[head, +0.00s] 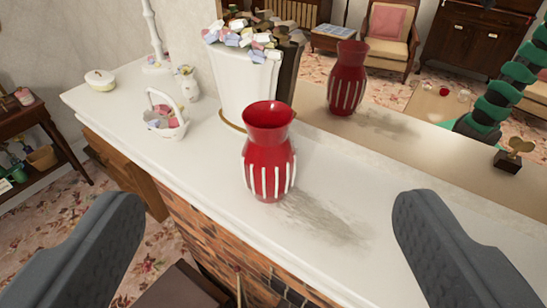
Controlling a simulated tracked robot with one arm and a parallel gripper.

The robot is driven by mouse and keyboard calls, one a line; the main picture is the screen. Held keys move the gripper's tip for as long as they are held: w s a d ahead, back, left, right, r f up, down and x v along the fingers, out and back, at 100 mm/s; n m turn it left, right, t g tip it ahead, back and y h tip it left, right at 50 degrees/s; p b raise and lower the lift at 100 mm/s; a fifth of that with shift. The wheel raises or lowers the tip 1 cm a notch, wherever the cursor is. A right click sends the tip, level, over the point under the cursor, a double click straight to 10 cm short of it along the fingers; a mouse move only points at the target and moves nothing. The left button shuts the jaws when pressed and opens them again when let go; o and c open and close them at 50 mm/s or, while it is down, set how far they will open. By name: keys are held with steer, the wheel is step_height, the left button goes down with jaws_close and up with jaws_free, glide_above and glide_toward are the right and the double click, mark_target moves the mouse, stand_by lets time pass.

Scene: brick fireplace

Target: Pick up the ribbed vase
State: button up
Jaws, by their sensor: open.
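The ribbed vase (269,160) is glossy red with white vertical ribs on its lower body and a flared, open mouth. It stands upright on the white mantel shelf (205,160), near the middle of the view. My gripper (270,203) is open and empty. Its two dark grey fingers show at the lower left and lower right, wide apart. The vase appears between them in the picture, beyond the fingertips, and neither finger seems to touch it. A second red ribbed vase (347,80) behind it looks like its reflection in a mirror.
A white fluted pot (245,90) filled with pastel pieces stands close behind the vase. A small white basket (165,122), a jug (188,83) and a lidded bowl (100,80) stand farther left.

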steer(key=shift+o, duration=1.2)
steer(key=w+d+f+g+p, duration=0.1)
steer(key=w+d+f+p, duration=0.1)
steer(key=w+f, duration=0.4)
steer(key=shift+w+d+f+y, duration=0.35)
steer(key=shift+w+d+y, duration=0.05)
steer(key=shift+w+d, duration=0.2)
steer(key=n+y+p, duration=0.1)
steer(key=n+p, duration=0.1)
glide_toward(266, 160)
steer(key=d, duration=0.1)
steer(key=shift+g+y, duration=0.3)
steer(key=shift+g, duration=0.2)
steer(key=p+x, duration=0.2)
steer(key=x, duration=1.1)
steer(key=shift+w+a+f, duration=0.1)
steer(key=shift+w+f, duration=0.15)
steer(key=shift+s, duration=0.1)
steer(key=shift+f, duration=0.1)
